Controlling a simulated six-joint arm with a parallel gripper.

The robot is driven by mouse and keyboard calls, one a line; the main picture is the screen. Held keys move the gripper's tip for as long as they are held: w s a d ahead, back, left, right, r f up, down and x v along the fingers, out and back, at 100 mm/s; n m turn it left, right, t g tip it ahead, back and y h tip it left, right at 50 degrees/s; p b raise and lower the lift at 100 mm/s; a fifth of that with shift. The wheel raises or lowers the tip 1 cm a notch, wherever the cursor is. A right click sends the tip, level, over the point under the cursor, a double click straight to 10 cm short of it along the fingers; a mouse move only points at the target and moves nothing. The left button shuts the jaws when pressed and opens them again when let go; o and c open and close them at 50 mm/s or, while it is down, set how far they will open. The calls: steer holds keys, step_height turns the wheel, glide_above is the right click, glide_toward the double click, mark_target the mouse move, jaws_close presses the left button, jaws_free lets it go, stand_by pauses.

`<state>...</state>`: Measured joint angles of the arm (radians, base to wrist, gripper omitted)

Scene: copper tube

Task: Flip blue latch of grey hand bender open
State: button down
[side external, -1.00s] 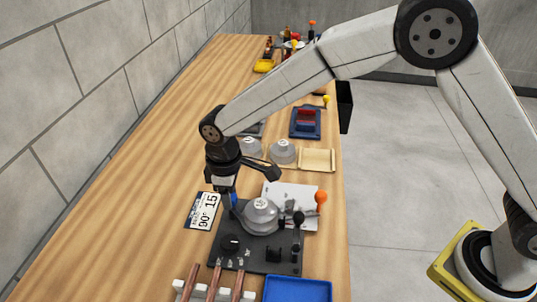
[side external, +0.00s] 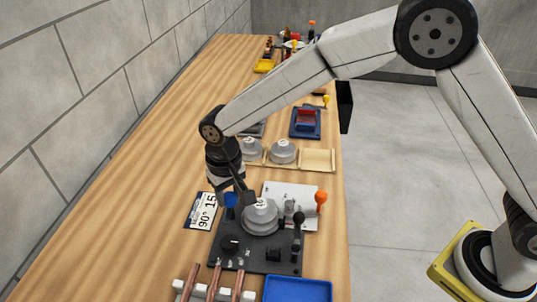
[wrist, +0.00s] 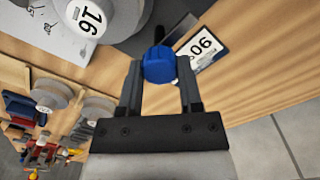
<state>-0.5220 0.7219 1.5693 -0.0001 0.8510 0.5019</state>
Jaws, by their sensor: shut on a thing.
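The grey hand bender, with its round grey die (side external: 262,218) on a dark base plate (side external: 262,262), stands at the front of the bench. Its blue latch (side external: 231,199) is at the back left of the base. In the wrist view the round blue knob of the latch (wrist: 158,65) sits between my fingertips. My gripper (wrist: 159,72) is shut on this knob, one finger on each side. In the side view my gripper (side external: 240,192) reaches down beside the die, and a finger partly covers the area by the latch. The exact latch angle is hard to tell.
A card reading 90° (side external: 201,211) lies left of the bender. A light plate (side external: 290,192) with an orange-knobbed part stands behind it. Copper tubes (side external: 214,280) on a white rack and a blue tray (side external: 297,290) are in front. Spare grey dies (side external: 283,152) stand farther back.

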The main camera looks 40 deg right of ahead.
mark_target(230, 196)
steer(key=shift+r, duration=0.1)
stand_by(0.4)
steer(key=shift+c, duration=1.3)
jaws_free()
steer(key=shift+r, duration=0.1)
steer(key=shift+r, duration=3.75)
